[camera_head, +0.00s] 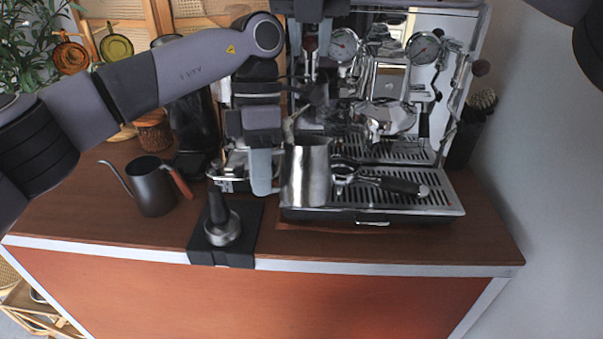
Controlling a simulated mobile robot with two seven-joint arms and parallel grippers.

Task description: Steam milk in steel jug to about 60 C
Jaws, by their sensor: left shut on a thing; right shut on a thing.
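The steel jug (307,178) is upright at the left front of the espresso machine (385,120), over the left end of its drip tray. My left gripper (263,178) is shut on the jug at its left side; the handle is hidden. A thin metal tube (290,127), seemingly the steam wand, comes down at the jug's mouth; I cannot tell how deep its tip is. The milk is not visible. My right gripper (311,38) points down at the machine's upper left, shut on a small dark reddish knob (310,44).
A portafilter (385,184) lies on the drip tray (425,207), right of the jug. A tamper (221,228) stands on a black mat (248,250) at front left. A dark kettle (152,188) stands farther left. The counter's front right is clear.

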